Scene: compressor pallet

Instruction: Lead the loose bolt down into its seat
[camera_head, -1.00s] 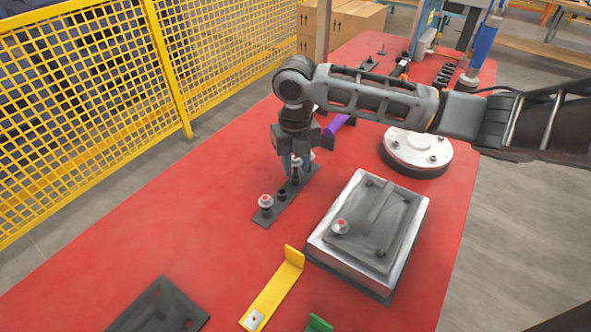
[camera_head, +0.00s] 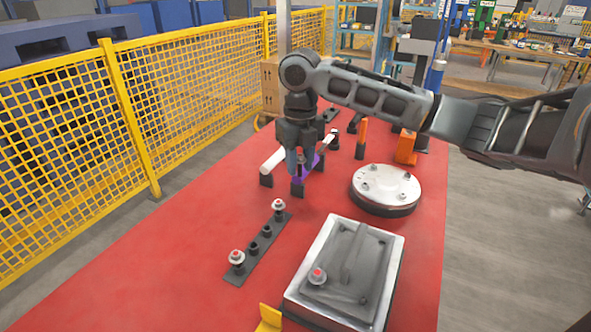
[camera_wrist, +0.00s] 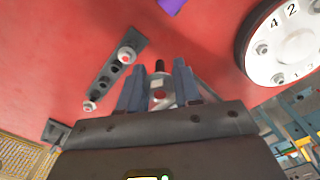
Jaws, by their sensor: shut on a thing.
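My gripper (camera_head: 299,178) is shut on the loose bolt, which shows between the fingers (camera_wrist: 160,85) in the wrist view. The bolt (camera_wrist: 160,94) has a pale head with a red spot and a dark tip. In the head view the fingers mostly hide it. My gripper is above the red table, beyond the dark bolt rack (camera_head: 259,246). The rack holds a bolt at each end, with dark empty sockets between. A round silver flange (camera_head: 386,182) with several bolts is to the right; its numbers show in the wrist view (camera_wrist: 285,50). I cannot tell which seat is meant.
A grey rectangular block (camera_head: 345,265) with a red-marked bolt stands at the front right. A purple piece (camera_head: 313,168) and a white rod (camera_head: 279,155) are close to my gripper. Orange items (camera_head: 405,148) stand behind the flange. Bare table lies left of the rack.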

